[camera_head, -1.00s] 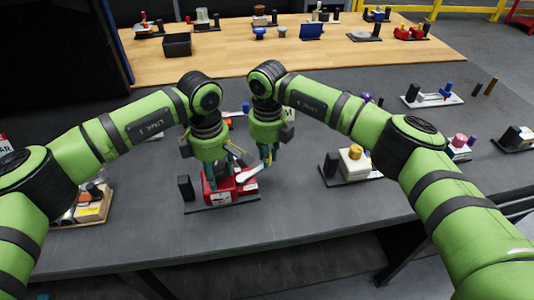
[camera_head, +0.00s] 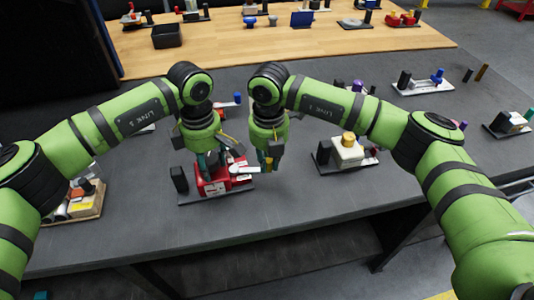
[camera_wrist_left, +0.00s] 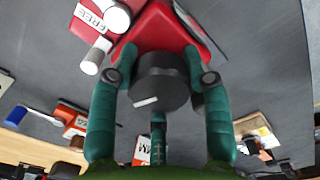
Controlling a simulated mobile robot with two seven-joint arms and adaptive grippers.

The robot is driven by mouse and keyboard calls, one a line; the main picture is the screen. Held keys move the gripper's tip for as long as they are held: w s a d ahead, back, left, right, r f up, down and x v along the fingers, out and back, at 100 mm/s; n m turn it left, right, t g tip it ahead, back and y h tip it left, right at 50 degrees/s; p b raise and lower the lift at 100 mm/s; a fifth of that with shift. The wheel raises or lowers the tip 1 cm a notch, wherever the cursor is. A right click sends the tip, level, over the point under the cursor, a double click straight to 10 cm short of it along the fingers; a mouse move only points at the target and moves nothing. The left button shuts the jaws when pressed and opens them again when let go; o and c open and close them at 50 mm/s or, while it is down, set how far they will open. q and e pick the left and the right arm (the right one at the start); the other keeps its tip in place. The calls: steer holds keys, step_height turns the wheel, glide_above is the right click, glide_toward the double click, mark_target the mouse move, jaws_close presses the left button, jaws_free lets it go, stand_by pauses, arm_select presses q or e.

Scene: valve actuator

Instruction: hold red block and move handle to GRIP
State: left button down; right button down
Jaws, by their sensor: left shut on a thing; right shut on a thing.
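The red block (camera_head: 203,184) sits on a dark base plate near the front of the grey table; it also shows in the left wrist view (camera_wrist_left: 160,28). My left gripper (camera_head: 208,160) is over it, fingers pointing down and shut on the block. In the left wrist view a black round knob (camera_wrist_left: 160,82) lies between the fingers. The white handle (camera_head: 246,169) points right from the block. My right gripper (camera_head: 268,163) is shut on its outer end. A FREE label (camera_wrist_left: 91,17) is readable in the wrist view. I cannot read a GRIP label.
A black post (camera_head: 179,179) stands on the plate's left end. A cream block device (camera_head: 346,152) stands to the right, and a wooden tray (camera_head: 87,207) lies at the left. More devices stand on the wooden table behind. The table's front edge is close.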

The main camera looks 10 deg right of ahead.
steer(key=shift+s+a+m, duration=0.1)
steer(key=shift+s+m, duration=0.2)
steer(key=shift+s, duration=0.15)
steer(key=shift+s+a, duration=0.1)
steer(key=shift+s, duration=0.25)
steer(key=shift+s+a, duration=0.1)
steer(key=c, duration=1.1)
jaws_free()
steer(key=shift+c, duration=0.2)
steer(key=shift+r, duration=0.35)
step_height(320, 180, up, 11)
steer(key=shift+r, duration=0.2)
